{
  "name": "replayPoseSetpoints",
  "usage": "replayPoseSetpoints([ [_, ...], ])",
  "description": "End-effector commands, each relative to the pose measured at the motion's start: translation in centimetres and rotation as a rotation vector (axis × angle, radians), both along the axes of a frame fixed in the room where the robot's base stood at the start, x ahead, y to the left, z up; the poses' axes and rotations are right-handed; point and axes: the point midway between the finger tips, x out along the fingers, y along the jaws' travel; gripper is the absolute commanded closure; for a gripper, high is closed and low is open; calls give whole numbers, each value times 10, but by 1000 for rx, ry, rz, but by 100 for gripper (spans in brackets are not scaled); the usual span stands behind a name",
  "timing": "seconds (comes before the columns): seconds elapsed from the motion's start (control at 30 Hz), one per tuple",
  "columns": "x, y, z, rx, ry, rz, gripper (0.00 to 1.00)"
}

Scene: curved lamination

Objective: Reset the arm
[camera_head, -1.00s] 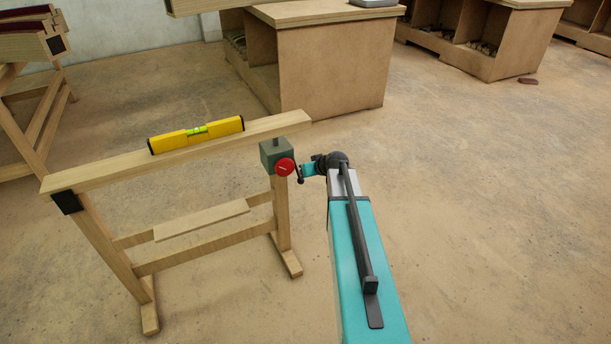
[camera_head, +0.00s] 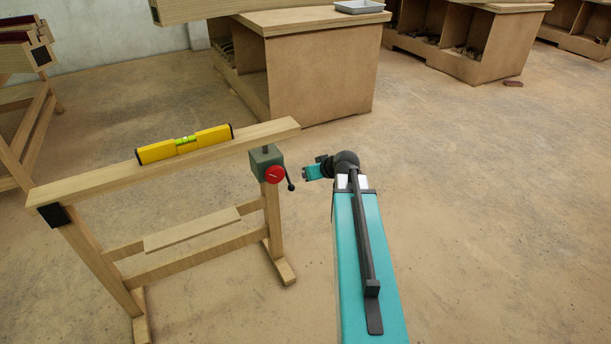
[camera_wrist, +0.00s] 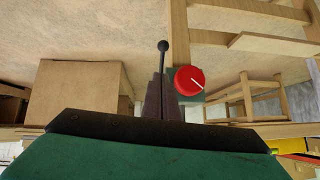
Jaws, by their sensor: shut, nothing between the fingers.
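My arm's teal end shows in the head view, just right of the clamp's handle with a gap between them. My gripper (camera_wrist: 162,76) shows in the wrist view as dark tapered fingers, together and empty. The grey-green clamp block (camera_head: 263,160) with a red round dial (camera_head: 274,174) sits at the right end of the wooden beam. Its black ball-ended handle (camera_head: 290,184) slants down to the right. In the wrist view the dial (camera_wrist: 189,80) is right of the fingers and the handle's ball (camera_wrist: 163,45) is above them.
A yellow spirit level (camera_head: 184,144) lies on the beam (camera_head: 90,179) of the wooden trestle. A large wooden bench (camera_head: 318,75) stands behind, with a grey tray (camera_head: 360,7) on it. The floor right of my arm is clear.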

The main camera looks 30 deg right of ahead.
Motion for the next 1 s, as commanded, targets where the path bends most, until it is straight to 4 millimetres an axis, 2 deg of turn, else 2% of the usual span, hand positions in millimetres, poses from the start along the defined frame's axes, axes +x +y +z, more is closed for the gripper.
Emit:
replayPoseSetpoints([
  [0.67, 0, 5, 3, 0, 0, 7, 100],
  [0.77, 4, 15, 2, 3, 3, 23, 100],
  [0.83, 8, 30, -4, 10, 14, 43, 100],
  [1.0, 11, 81, -38, 40, 66, 107, 100],
])
